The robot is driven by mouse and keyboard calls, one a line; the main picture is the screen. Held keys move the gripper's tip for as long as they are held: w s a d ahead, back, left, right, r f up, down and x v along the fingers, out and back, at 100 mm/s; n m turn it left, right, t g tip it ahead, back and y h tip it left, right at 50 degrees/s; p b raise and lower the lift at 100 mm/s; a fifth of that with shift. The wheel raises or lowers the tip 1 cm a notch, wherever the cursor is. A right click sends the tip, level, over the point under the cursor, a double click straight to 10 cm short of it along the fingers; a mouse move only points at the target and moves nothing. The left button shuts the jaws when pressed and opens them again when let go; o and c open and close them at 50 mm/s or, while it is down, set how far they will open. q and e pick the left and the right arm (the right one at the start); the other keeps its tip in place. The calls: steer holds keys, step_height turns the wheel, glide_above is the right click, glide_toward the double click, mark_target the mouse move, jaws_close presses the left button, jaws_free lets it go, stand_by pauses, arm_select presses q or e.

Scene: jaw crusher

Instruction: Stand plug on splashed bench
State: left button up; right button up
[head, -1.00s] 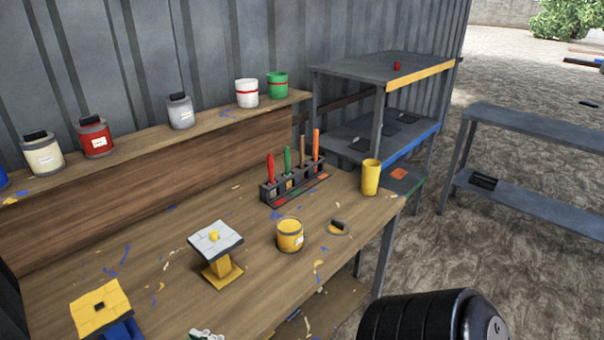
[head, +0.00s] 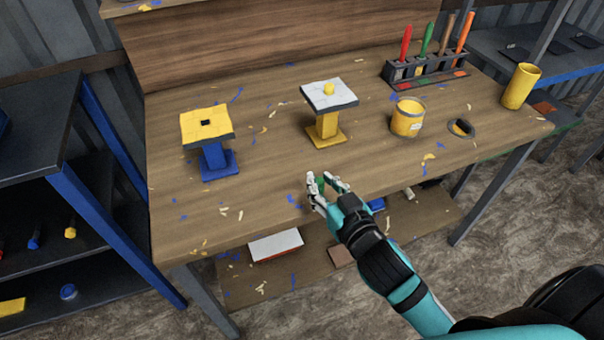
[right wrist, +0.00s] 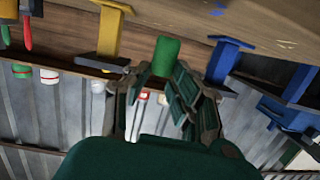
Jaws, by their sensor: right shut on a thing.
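The fingers hide most of the plug there. In the right wrist view the plug is a green cylinder (right wrist: 166,56) between the fingertips. The splashed bench (head: 260,165) is a wooden top with blue, yellow and cream paint marks. My left gripper is not in view.
A blue stand with a yellow top (head: 207,125) and a yellow stand with a white top (head: 329,95) are on the bench. A yellow paint can (head: 407,118), tool rack (head: 430,80) and yellow cup (head: 520,86) stand farther right. The front strip of the bench has free room.

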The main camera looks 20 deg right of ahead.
steer(key=w+a, duration=0.2)
steer(key=w, duration=0.3)
steer(key=shift+w+a+f, duration=0.15)
steer(key=shift+a+f, duration=0.1)
steer(key=shift+a, duration=0.15)
steer(key=shift+w+a+f, duration=0.15)
steer(key=shift+w+a, duration=0.15)
steer(key=shift+w, duration=0.15)
steer(key=shift+f, duration=1.7)
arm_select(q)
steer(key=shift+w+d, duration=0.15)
arm_select(e)
steer(key=shift+f, duration=0.2)
steer(key=o, duration=0.9)
steer(key=shift+r, duration=0.1)
